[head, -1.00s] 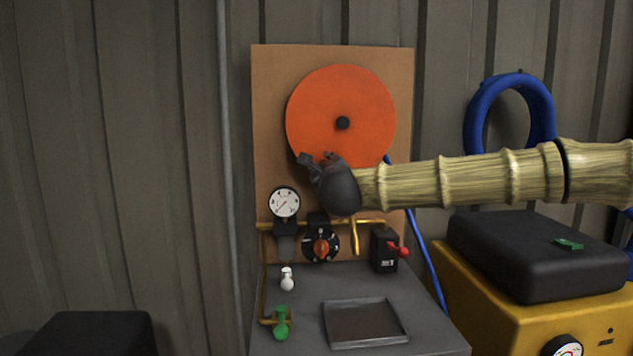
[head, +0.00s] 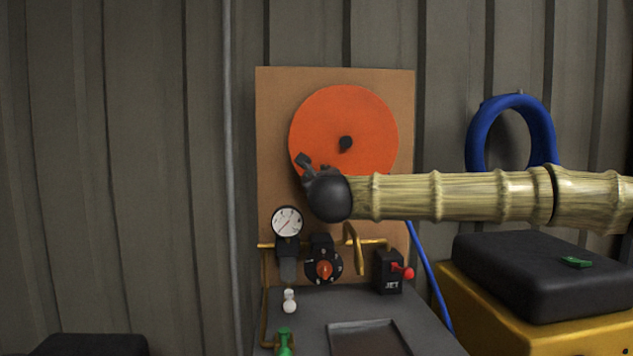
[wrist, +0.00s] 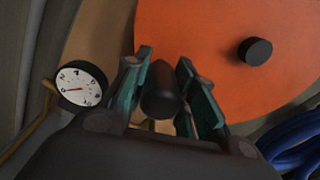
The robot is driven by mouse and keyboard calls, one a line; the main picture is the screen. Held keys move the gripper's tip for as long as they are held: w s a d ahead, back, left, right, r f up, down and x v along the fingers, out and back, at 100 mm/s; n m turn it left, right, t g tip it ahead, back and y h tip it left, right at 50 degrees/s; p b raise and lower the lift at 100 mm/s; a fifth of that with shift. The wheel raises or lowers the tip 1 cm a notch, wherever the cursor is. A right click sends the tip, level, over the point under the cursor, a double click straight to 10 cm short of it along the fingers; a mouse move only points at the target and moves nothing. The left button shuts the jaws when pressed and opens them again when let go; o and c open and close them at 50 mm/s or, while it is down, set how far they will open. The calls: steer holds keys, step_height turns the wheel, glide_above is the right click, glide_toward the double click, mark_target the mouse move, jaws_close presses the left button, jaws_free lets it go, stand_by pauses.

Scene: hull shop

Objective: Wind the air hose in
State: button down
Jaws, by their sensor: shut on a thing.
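The round orange hose reel (head: 342,115) is mounted on a brown board, with a dark hub (head: 345,143) at its middle. It fills the upper right of the wrist view (wrist: 210,60). My gripper (head: 304,162) is at the reel's lower left edge. In the wrist view its teal-padded fingers (wrist: 165,63) are shut on a dark, rounded crank handle (wrist: 160,92). The handle's joint with the reel is hidden. The blue air hose (head: 428,275) hangs down to the right below the reel; my arm hides its upper part.
A blue coil (head: 511,133) hangs on the right wall above a yellow machine (head: 490,300).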

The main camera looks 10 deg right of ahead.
steer(key=shift+r, duration=0.2)
steer(key=c, duration=1.1)
jaws_free()
steer(key=shift+f, duration=0.1)
steer(key=shift+a, duration=0.1)
steer(key=s, duration=0.4)
steer(key=s+a, duration=0.1)
steer(key=s, duration=0.7)
steer(key=shift+a, duration=0.2)
